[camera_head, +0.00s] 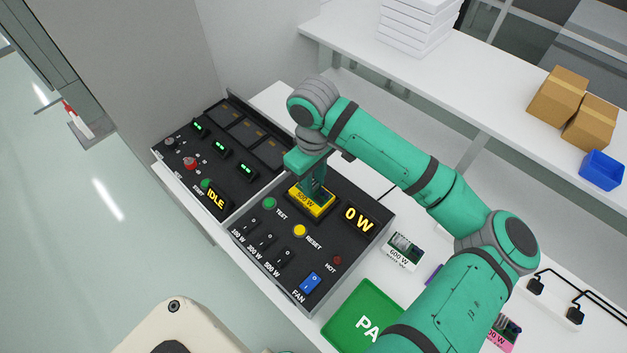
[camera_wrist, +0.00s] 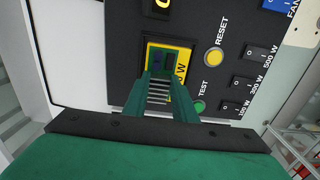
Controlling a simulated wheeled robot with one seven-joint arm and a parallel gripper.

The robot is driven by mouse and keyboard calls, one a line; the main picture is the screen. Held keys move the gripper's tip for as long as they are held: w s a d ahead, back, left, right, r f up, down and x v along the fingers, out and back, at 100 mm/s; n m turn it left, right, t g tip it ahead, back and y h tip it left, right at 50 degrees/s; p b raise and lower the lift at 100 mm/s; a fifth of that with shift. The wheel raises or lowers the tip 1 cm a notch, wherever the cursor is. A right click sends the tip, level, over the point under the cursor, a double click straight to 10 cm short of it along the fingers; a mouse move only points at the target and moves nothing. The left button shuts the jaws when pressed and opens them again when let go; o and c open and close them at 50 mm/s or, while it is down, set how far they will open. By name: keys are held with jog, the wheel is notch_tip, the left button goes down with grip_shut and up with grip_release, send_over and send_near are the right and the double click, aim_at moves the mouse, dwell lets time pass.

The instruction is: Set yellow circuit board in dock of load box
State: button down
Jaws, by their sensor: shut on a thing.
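The yellow circuit board (camera_head: 308,204), labelled 500 W, is at the dock on the upper part of the black load box (camera_head: 345,238). My gripper (camera_head: 318,190) points down from above and is shut on the board. In the wrist view the gripper (camera_wrist: 168,82) covers part of the yellow board (camera_wrist: 183,64), which lies over the dock area of the load box (camera_wrist: 190,25). The dock itself is mostly hidden by the board and fingers. I cannot tell whether the board is fully seated. The load box display reads 0 W.
A black panel box (camera_head: 215,165) reading IDLE stands left of the load box. A white 600 W board (camera_head: 404,252), a pink board (camera_head: 510,330) and a green pad (camera_head: 350,318) lie to the right. My arm hangs over the table there. Cartons (camera_head: 556,95) and a blue bin (camera_head: 602,170) sit behind.

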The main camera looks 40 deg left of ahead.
jog(key=c, duration=1.4)
grip_release()
jog(key=shift+r, duration=0.15)
notch_tip(320, 180, up, 11)
jog(key=shift+f, duration=0.2)
